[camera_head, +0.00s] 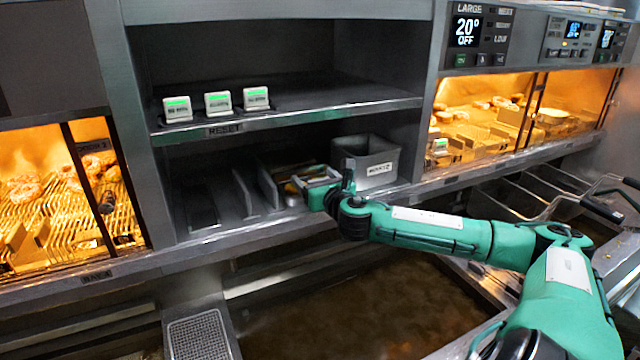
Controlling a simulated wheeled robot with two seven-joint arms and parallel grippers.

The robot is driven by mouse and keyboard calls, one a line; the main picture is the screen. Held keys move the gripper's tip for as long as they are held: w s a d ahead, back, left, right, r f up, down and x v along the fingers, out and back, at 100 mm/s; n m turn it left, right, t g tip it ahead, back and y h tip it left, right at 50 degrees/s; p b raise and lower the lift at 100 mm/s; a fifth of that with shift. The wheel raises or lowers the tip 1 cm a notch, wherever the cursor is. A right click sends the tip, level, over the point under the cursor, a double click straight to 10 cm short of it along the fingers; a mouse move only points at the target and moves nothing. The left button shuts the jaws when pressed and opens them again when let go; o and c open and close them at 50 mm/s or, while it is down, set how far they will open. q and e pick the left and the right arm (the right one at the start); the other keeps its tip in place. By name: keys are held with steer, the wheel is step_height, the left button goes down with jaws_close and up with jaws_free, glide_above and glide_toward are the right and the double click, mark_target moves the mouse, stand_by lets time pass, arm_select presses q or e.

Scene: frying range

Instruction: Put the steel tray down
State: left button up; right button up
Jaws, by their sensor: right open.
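My right gripper (308,186) reaches in from the right to the lower shelf of the steel cabinet. It is open, at the front of a narrow steel tray (267,187) that lies on the shelf. Something orange and green shows inside this tray, partly hidden by my gripper. I cannot tell whether the fingers touch the tray. A deeper steel bin (372,167) with a white label stands just right of and behind my gripper. My left gripper is not in view.
The upper shelf (300,104) holds three small white devices (218,102) with green displays. Lit warming bays (480,115) flank the cabinet. Dark fryer oil (340,310) lies below my right arm. Baskets with dark handles (602,209) stand at the right.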

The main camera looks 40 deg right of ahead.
steer(key=shift+s+f+b, duration=0.1)
steer(key=shift+s+b, duration=0.3)
steer(key=shift+s, duration=0.05)
steer(key=shift+b+v, duration=0.5)
steer(key=shift+v, duration=0.55)
steer(key=shift+s+a, duration=0.2)
steer(key=shift+s, duration=0.5)
steer(key=b+v, duration=0.2)
steer(key=v, duration=0.5)
steer(key=shift+s+a, duration=0.2)
steer(key=shift+s, duration=0.05)
steer(key=shift+r, duration=0.3)
